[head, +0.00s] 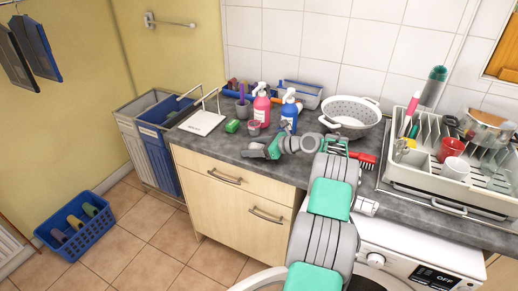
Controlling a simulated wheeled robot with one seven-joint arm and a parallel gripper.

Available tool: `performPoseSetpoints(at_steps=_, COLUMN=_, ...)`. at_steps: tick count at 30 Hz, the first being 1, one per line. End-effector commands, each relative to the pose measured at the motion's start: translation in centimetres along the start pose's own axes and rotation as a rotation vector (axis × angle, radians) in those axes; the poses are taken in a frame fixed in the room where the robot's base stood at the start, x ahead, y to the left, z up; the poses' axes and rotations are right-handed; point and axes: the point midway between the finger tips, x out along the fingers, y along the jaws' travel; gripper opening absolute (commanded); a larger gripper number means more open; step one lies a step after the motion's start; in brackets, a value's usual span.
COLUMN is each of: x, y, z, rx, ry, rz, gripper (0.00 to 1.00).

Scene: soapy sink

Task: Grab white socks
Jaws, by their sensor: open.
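I cannot make out any white socks in the head view. My gripper (254,150) is at the left end of my arm, above the front part of the grey counter (222,152). It is open and seems to hold nothing; its fingertips are small and hard to make out. My arm hides part of the counter and the washing machine front.
Pink and blue bottles (261,104) (289,112), a green sponge (232,126), a white colander (351,115) and a dish rack (440,178) crowd the counter. Blue bin (160,160) stands left; blue basket (76,228) with coloured items sits on open floor.

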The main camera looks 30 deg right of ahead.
Motion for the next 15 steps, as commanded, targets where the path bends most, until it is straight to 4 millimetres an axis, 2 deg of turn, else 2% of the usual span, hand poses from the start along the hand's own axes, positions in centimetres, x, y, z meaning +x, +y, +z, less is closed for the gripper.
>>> performPoseSetpoints(at_steps=5, x=-0.04, y=-0.05, z=-0.03, rx=0.000, ry=0.000, rz=-0.001, gripper=0.66)
performPoseSetpoints(at_steps=15, x=-0.03, y=-0.01, z=0.00, rx=-0.001, ry=0.001, rz=0.000, gripper=0.38)
